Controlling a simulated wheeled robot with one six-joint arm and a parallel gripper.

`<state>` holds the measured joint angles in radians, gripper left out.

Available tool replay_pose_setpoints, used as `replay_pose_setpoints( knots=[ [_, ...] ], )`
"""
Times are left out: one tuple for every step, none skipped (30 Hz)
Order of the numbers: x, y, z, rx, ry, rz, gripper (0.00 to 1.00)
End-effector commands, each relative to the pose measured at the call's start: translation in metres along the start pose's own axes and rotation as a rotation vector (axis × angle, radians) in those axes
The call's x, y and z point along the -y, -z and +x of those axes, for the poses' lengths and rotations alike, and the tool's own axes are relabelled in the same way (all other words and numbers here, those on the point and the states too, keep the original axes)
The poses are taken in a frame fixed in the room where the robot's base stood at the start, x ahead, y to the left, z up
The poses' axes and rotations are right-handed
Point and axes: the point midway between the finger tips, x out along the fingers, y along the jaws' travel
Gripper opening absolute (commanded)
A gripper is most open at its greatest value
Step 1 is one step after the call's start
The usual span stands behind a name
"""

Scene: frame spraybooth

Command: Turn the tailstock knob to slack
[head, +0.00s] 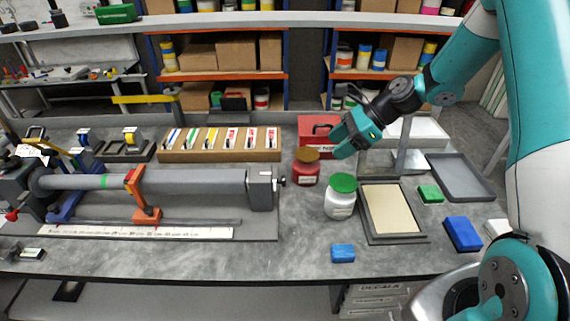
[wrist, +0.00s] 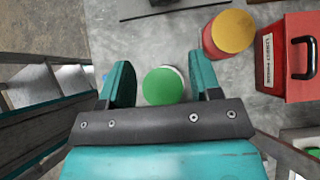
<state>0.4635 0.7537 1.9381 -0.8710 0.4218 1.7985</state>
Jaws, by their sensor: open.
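The grey tailstock (head: 261,188) stands at the right end of the long grey tube fixture on the bench. A small dark tailstock knob (head: 282,181) sticks out from its right side. My gripper (head: 340,148) is above the bench, to the right of and higher than the knob, apart from it. In the wrist view my gripper (wrist: 163,82) is open, and a green-lidded white jar (wrist: 164,86) shows below and between its fingers. The knob cannot be made out in the wrist view.
The green-lidded jar (head: 340,198) and a red jar with a brown lid (head: 306,167) stand right of the knob. A red box (head: 318,130) is behind them. A framed cream tray (head: 391,211) and blue blocks lie farther right. The bench front is mostly clear.

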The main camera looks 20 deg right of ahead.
Motion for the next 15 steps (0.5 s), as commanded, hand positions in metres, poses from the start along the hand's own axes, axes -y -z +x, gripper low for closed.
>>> replay_pose_setpoints(
  knots=[
    [0.000, 0.000, 0.000, 0.000, 0.000, 0.002, 0.58],
    [0.000, 0.000, 0.001, 0.001, 0.000, 0.003, 0.58],
    [0.000, 0.001, 0.003, 0.001, 0.001, 0.004, 0.58],
    [0.000, 0.001, 0.005, 0.001, 0.002, 0.005, 0.58],
    [0.001, 0.002, 0.007, 0.001, 0.003, 0.006, 0.58],
    [0.000, 0.003, 0.012, 0.001, 0.002, 0.008, 0.58],
    [0.001, 0.003, 0.016, 0.001, 0.003, 0.009, 0.58],
    [0.000, 0.003, 0.021, 0.001, 0.004, 0.009, 0.58],
    [0.000, 0.004, 0.029, 0.001, 0.003, 0.010, 0.58],
    [0.001, 0.004, 0.035, 0.001, 0.004, 0.011, 0.58],
    [0.001, 0.004, 0.041, 0.001, 0.004, 0.011, 0.58],
    [0.001, 0.004, 0.050, 0.000, 0.004, 0.011, 0.58],
    [0.001, 0.004, 0.057, 0.000, 0.006, 0.011, 0.58],
    [0.001, 0.004, 0.064, 0.001, 0.004, 0.011, 0.58],
    [0.001, 0.004, 0.073, 0.001, 0.005, 0.011, 0.58]
  ],
)
